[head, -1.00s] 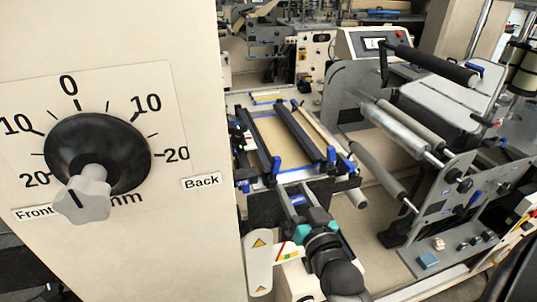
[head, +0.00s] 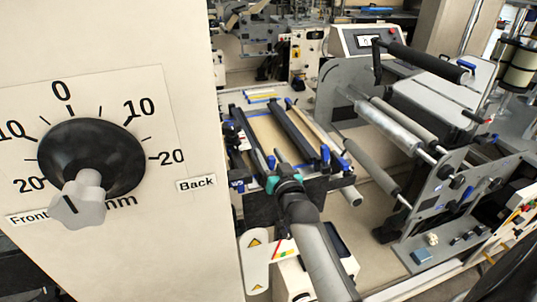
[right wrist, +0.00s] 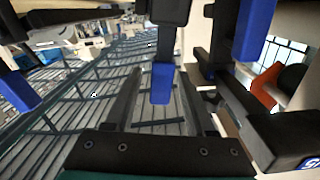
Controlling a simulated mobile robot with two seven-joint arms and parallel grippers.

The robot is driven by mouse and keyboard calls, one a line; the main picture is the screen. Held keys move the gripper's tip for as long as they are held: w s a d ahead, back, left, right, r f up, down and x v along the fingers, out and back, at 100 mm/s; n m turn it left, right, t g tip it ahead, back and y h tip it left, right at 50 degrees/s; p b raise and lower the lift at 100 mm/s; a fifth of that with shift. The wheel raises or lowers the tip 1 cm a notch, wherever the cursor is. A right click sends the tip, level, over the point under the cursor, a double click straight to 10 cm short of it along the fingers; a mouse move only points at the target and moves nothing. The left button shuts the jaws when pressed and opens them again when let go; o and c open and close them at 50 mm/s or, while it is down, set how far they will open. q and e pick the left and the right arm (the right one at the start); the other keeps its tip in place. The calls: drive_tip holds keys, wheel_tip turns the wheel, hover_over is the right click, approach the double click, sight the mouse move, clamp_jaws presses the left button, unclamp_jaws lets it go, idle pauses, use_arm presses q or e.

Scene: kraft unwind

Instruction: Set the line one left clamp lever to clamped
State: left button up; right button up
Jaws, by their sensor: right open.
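The splice table (head: 262,134) carries two long dark clamp bars, the left bar (head: 251,140) and the right bar (head: 293,133). A blue-tipped lever (head: 271,162) shows at the near end of the left bar. My right gripper (head: 281,158) is at this near end, close to that lever. In the right wrist view its two dark fingers (right wrist: 162,108) are apart, with a blue-tipped black lever (right wrist: 162,82) hanging in the gap between them. I cannot tell whether they touch it. My left gripper is not in view.
A cream panel with a black dial (head: 91,160) fills the left of the head view. Another blue lever (head: 325,155) is at the right bar's near end. A grey roller frame (head: 455,195) stands to the right. Other blue parts (right wrist: 250,30) show near the fingers.

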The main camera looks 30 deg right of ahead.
drive_tip(key=shift+w+d, duration=0.1)
drive_tip(key=shift+w, duration=0.2)
clamp_jaws()
idle(0.4)
idle(1.0)
